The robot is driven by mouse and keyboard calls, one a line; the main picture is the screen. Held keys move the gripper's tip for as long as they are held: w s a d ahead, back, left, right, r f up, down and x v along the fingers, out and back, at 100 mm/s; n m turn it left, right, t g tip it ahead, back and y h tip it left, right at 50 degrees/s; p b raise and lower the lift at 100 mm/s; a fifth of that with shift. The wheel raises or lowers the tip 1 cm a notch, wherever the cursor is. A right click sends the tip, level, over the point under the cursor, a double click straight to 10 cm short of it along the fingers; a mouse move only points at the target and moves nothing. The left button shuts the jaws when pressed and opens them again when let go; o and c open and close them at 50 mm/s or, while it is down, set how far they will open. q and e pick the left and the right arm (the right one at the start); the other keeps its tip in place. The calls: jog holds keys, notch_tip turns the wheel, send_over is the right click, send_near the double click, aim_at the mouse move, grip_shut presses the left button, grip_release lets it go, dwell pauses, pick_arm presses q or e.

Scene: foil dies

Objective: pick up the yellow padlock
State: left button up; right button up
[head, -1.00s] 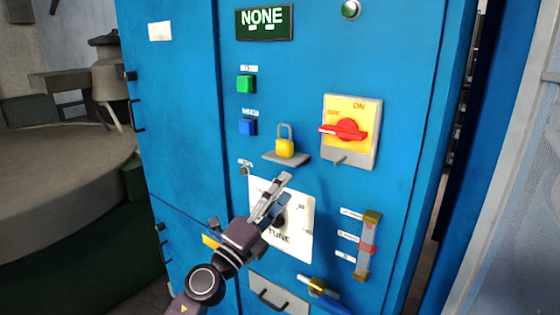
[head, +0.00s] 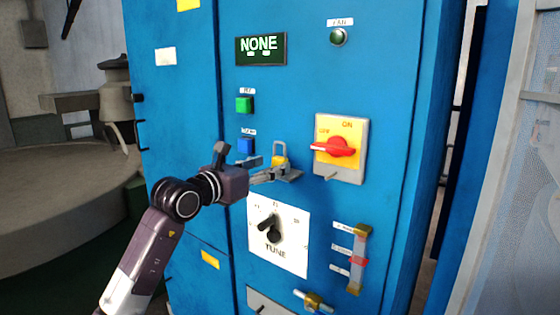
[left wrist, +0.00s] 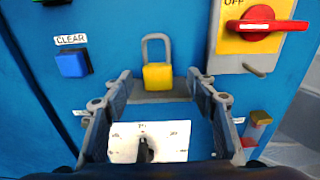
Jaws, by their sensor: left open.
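The yellow padlock (head: 279,161) with a grey shackle stands upright on a small grey shelf (head: 292,177) on the blue cabinet front. In the left wrist view the padlock (left wrist: 157,76) is ahead, centred between my fingers, with its shackle up. My left gripper (head: 268,170) is open at the padlock's left side in the head view and partly hides its lower body. In the left wrist view the open fingers of the gripper (left wrist: 160,85) lie to either side of the padlock, and no contact shows. My right gripper is not in view.
The red rotary switch (head: 335,148) on its yellow plate sticks out right of the shelf. The blue button (head: 246,146) is to the left, and the TUNE dial (head: 269,231) is below. A lever slider (head: 358,261) is at lower right.

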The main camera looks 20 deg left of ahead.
aim_at(277, 160)
pick_arm(q)
jog(key=p+x, duration=0.1)
jog(key=x, duration=0.1)
jog(key=p+x, duration=0.1)
jog(key=x, duration=0.1)
jog(key=shift+w+a+r+p, duration=0.2)
jog(key=shift+r+p, duration=0.05)
jog(key=shift+p, duration=0.05)
jog(key=shift+w+d, duration=0.2)
jog(key=shift+w, duration=0.05)
jog(key=shift+w+d+f, duration=0.1)
jog(key=shift+w+f, duration=0.05)
jog(key=shift+w, duration=0.1)
jog(key=shift+c, duration=0.3)
jog(key=c, duration=1.3)
